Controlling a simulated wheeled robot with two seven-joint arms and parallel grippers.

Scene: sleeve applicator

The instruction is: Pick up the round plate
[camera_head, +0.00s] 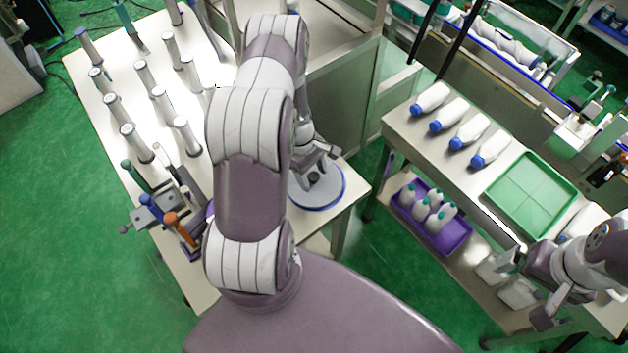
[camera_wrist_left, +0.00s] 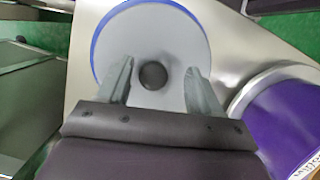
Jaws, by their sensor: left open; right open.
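The round plate (camera_head: 327,192) is a grey disc with a blue rim, lying flat near the right front corner of the left white table. It also shows in the left wrist view (camera_wrist_left: 180,35), with a dark round knob (camera_wrist_left: 152,75) on it. My left gripper (camera_head: 314,168) is over the plate and partly hides it. In the left wrist view its open fingers (camera_wrist_left: 158,71) stand on either side of the knob, apart from it. Whether the fingertips touch the plate cannot be told. My right gripper (camera_head: 530,268) is at the lower right beside the right table, empty, its fingers hard to make out.
A purple cylinder (camera_wrist_left: 285,120) stands beside the plate. Upright grey cylinders (camera_head: 145,75) fill the left table, with coloured-handle tools (camera_head: 165,215) at its front. The right table holds white bottles (camera_head: 468,132) and a green tray (camera_head: 530,192); a purple crate (camera_head: 455,237) sits below.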

